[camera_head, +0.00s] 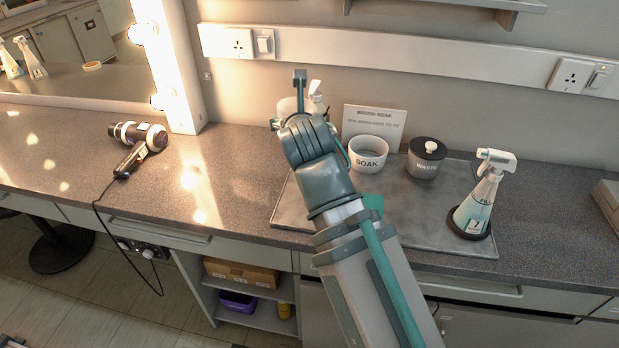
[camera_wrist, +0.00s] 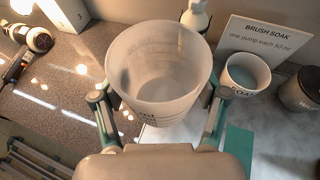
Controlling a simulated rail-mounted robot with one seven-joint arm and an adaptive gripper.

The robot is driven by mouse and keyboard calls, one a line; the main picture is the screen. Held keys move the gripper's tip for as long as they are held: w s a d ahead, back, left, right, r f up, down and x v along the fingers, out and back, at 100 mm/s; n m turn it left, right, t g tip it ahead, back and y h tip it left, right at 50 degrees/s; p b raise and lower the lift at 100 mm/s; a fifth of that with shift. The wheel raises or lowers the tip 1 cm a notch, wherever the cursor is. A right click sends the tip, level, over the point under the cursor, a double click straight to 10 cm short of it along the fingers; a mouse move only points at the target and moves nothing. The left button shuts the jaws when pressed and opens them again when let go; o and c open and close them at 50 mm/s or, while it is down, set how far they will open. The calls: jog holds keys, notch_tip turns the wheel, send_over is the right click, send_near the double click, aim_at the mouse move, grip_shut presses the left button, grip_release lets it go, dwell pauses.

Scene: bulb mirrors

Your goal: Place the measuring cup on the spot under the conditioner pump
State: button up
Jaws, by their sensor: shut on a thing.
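The measuring cup (camera_wrist: 160,75) is translucent white with dark printed markings. My gripper (camera_wrist: 160,94) is shut on it, one finger on each side, and holds it upright with its open top showing. In the head view a pale part of the cup (camera_head: 287,106) shows behind my arm. The conditioner pump (camera_wrist: 196,15) is a white bottle just behind the cup; its top (camera_head: 316,92) also shows in the head view. A pale patch (camera_wrist: 178,134) shows below the cup; I cannot tell if it is the spot. The cup hides the pump's lower part.
The grey tray (camera_head: 420,232) holds a SOAK bowl (camera_head: 367,155), a dark WASTE pot (camera_head: 426,160) and a spray bottle (camera_head: 477,200). A sign (camera_head: 374,125) stands behind. A teal piece (camera_wrist: 237,150) lies on the tray. A hair dryer (camera_head: 138,143) lies left on the counter.

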jog(key=w+d+f+m+h+b, duration=0.1)
jog(key=w+d+f+m+h, duration=0.1)
jog(key=d, duration=0.4)
jog(key=w+d+f+m+h+b, duration=0.1)
jog(key=w+d+f+h+b, duration=0.15)
jog(key=d, duration=0.45)
jog(key=shift+m, duration=0.4)
jog(key=w+a+f+p, duration=0.2)
jog(key=a+f+p, duration=0.1)
jog(key=p, duration=0.2)
jog(key=w+a+f+p, duration=0.3)
jog(key=p, duration=0.1)
jog(key=w+a+f+p, duration=0.2)
jog(key=a+f+p, duration=0.1)
jog(key=a+p, duration=0.1)
jog(key=shift+w+f+p, duration=0.15)
jog(key=shift+f+p, duration=0.05)
jog(key=shift+p, duration=0.65)
jog(key=shift+w+a+f, duration=0.1)
jog(key=shift+a+f, duration=0.05)
jog(key=shift+f, duration=0.75)
jog(key=shift+a+f, duration=0.1)
jog(key=shift+f, duration=0.8)
jog(key=shift+f, duration=0.15)
